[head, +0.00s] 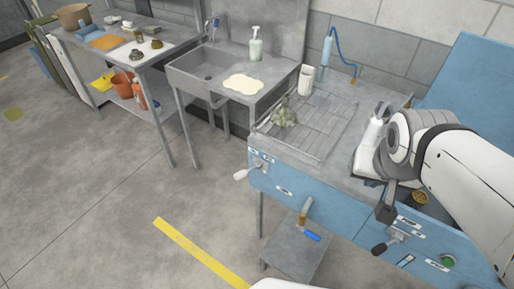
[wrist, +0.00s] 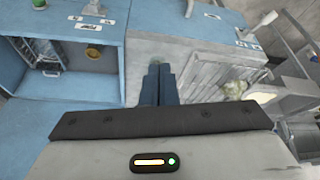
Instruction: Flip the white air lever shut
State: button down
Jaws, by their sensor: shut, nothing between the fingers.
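The white air lever (head: 240,174) sticks out to the left from a small valve on the blue bench front, at its left end, in the head view. A white knob that looks like the same lever (wrist: 271,18) shows at the upper right of the wrist view.
A black-handled lever (head: 380,249) and a green button (head: 447,261) are on the bench front near my gripper. A wire rack (head: 325,122) and a white bottle (head: 374,132) are on the bench top. A low shelf (head: 292,245) stands below. Floor left of it is clear.

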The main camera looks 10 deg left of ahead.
jog(key=w+a+f+m+t+b, duration=0.3)
jog(key=w+f+b, duration=0.4)
jog(key=w+f, duration=0.15)
jog(key=m+y+b, duration=0.4)
jog(key=y+b, duration=0.4)
jog(key=y, duration=0.1)
send_near(242, 176)
jog(key=b+x, duration=0.3)
jog(key=x, duration=0.3)
jog(key=shift+w+f, duration=0.15)
jog(key=shift+f, duration=0.05)
jog(key=shift+w+a, duration=0.1)
jog(key=shift+a, duration=0.1)
